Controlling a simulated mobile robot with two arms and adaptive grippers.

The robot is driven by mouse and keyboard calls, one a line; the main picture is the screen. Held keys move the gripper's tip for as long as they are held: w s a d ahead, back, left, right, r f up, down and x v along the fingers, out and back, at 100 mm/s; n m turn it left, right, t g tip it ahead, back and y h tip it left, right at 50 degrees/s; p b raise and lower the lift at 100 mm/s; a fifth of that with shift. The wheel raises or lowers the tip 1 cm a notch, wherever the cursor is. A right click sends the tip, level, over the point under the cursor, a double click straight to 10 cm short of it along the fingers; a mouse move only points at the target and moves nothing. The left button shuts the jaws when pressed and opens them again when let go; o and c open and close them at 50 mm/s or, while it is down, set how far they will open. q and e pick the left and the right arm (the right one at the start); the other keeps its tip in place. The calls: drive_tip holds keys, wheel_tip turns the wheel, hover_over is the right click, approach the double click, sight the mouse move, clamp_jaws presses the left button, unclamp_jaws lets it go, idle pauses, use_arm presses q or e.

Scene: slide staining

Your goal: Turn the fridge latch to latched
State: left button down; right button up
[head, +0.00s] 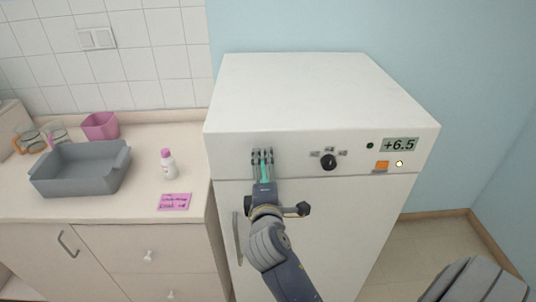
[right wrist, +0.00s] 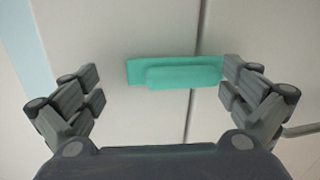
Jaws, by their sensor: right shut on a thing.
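The teal fridge latch (head: 265,173) is on the upper left of the white fridge front (head: 330,220). In the head view it appears upright between my right gripper's fingers. In the right wrist view the latch (right wrist: 185,74) is a teal bar on a teal plate, lying across the seam between door and top panel. My right gripper (head: 263,157) is at the latch and shut on it; in the wrist view the right finger touches or nearly touches the bar's end, and the left finger shows a gap. My left gripper is out of view.
The fridge panel has a black knob (head: 329,162), an orange button (head: 382,165) and a +6.5 display (head: 399,145). The door handle (head: 237,238) is below my gripper. The left counter holds a grey tub (head: 80,187), pink container (head: 101,126), bottle (head: 168,165) and pink note (head: 174,202).

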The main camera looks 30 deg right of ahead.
drive_tip(key=shift+m+t+h, duration=0.3)
drive_tip(key=shift+t+h, duration=0.1)
drive_tip(key=shift+t, duration=0.4)
drive_tip(key=r, duration=0.5)
drive_tip(key=s+r, duration=0.1)
drive_tip(key=r, duration=0.2)
drive_tip(key=shift+d, duration=0.1)
drive_tip(key=shift+g+y, duration=0.4)
drive_tip(key=shift+g, duration=0.4)
drive_tip(key=f, duration=0.4)
drive_tip(key=w+f, duration=0.1)
drive_tip(key=f, duration=0.2)
drive_tip(key=shift+s+a+r, duration=0.1)
drive_tip(key=shift+a+r, duration=0.05)
drive_tip(key=shift+a, duration=0.1)
drive_tip(key=shift+s+a, duration=0.3)
drive_tip(key=shift+s, duration=0.05)
drive_tip(key=v, duration=0.3)
drive_tip(key=shift+f, duration=0.2)
drive_tip(key=b, duration=0.1)
approach(264, 173)
drive_tip(key=shift+s+a+f, duration=0.75)
drive_tip(key=shift+s+f, duration=0.15)
drive_tip(key=shift+s, duration=0.4)
